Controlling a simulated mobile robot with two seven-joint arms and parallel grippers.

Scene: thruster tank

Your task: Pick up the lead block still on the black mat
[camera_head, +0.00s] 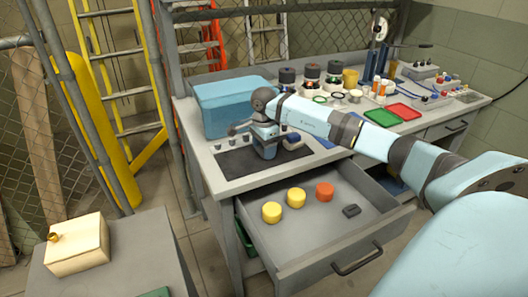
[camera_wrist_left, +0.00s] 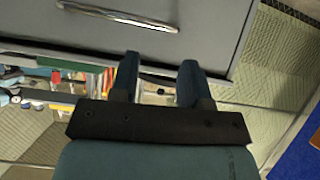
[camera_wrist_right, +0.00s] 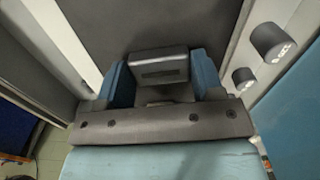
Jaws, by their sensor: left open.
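My right gripper (camera_head: 265,146) points down over the black mat (camera_head: 232,166) on the workbench. In the right wrist view its two fingers (camera_wrist_right: 160,76) stand on either side of a grey lead block (camera_wrist_right: 158,66) with a dark label, close to its sides. I cannot tell whether they press on it. The mat (camera_wrist_right: 150,22) lies behind the block there. In the head view the gripper and arm hide the block. My left gripper (camera_wrist_left: 158,80) is open and empty, below a drawer front with a metal handle; it is not visible in the head view.
Small grey cylinders (camera_head: 218,146) stand behind the mat, near a blue cooler box (camera_head: 232,104). The open drawer (camera_head: 290,232) holds two yellow pucks, an orange puck and a dark block. Green (camera_head: 382,117) and red (camera_head: 405,112) trays lie further right on the crowded bench.

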